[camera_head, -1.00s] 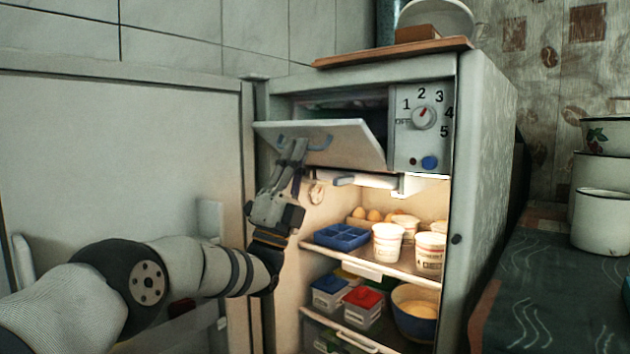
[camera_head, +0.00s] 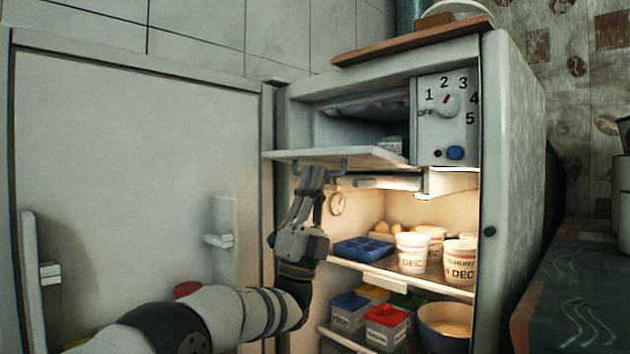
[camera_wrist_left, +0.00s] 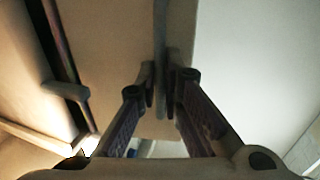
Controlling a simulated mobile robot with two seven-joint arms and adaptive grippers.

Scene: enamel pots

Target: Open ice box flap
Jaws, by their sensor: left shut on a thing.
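The ice box flap (camera_head: 372,157) is swung down and lies nearly level at the top of the fridge. The ice box (camera_head: 350,125) behind it is open, and a small labelled pack (camera_head: 391,146) shows inside at its right. My left gripper (camera_head: 318,172) is below the flap's front left part, shut on its blue-grey handle (camera_head: 341,169). In the left wrist view my fingers (camera_wrist_left: 166,78) close on a narrow bar; their tips partly cover it. My right gripper is not in view.
The fridge door (camera_head: 140,170) stands open at the left. A dial panel (camera_head: 447,118) is right of the ice box. Yogurt cups (camera_head: 412,252), a blue tray (camera_head: 363,248) and lidded boxes (camera_head: 384,328) fill the shelves below. A dark-topped counter (camera_head: 580,300) is at the right.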

